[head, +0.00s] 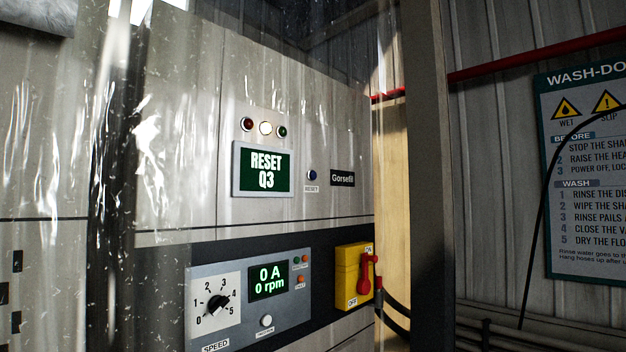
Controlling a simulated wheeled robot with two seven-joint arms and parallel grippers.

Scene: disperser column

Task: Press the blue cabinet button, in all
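The blue button (312,175) sits on the front of the grey cabinet (187,120), just right of a green display (263,170) that reads "RESET Q3". A small label under the button appears to read "RESET". Neither of my grippers is in the head view.
Below are a speed dial (216,303), a "0 A 0 rpm" display (269,282) and a yellow switch box with a red handle (353,276). A clear streaked curtain (60,140) hangs at left. A dark post (430,180) stands right of the cabinet.

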